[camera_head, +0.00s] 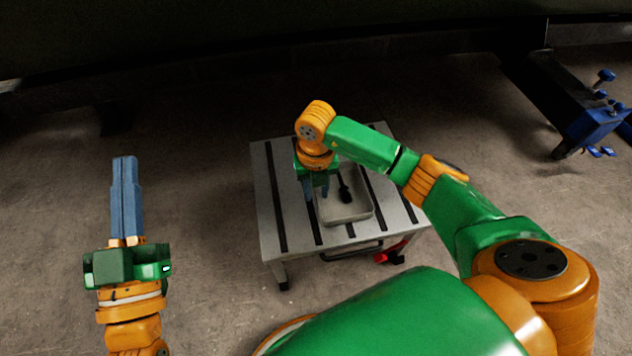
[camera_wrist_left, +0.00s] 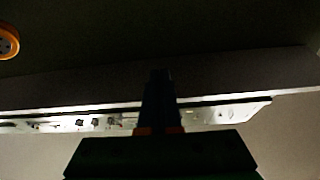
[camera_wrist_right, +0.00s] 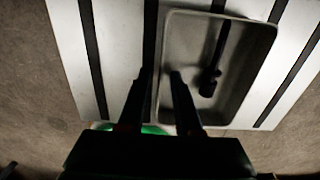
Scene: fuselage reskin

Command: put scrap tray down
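The scrap tray (camera_head: 346,218) is a shallow pale grey tray on a slotted table (camera_head: 270,212). It appears to rest flat on the table top. A dark tool-like object (camera_head: 345,191) lies in it; it also shows in the right wrist view (camera_wrist_right: 210,84). My right gripper (camera_head: 316,196) is at the tray's left wall. In the right wrist view its two fingers (camera_wrist_right: 159,73) are apart, one on each side of that wall, with gaps showing. My left gripper (camera_head: 124,158) is shut and empty, out to the left over the floor.
The table has a handle and a red part (camera_head: 384,257) at its front edge. A blue metal fixture (camera_head: 594,130) stands at the far right. A large dark curved structure (camera_head: 200,35) spans the top. Bare floor (camera_head: 205,250) lies between my left gripper and the table.

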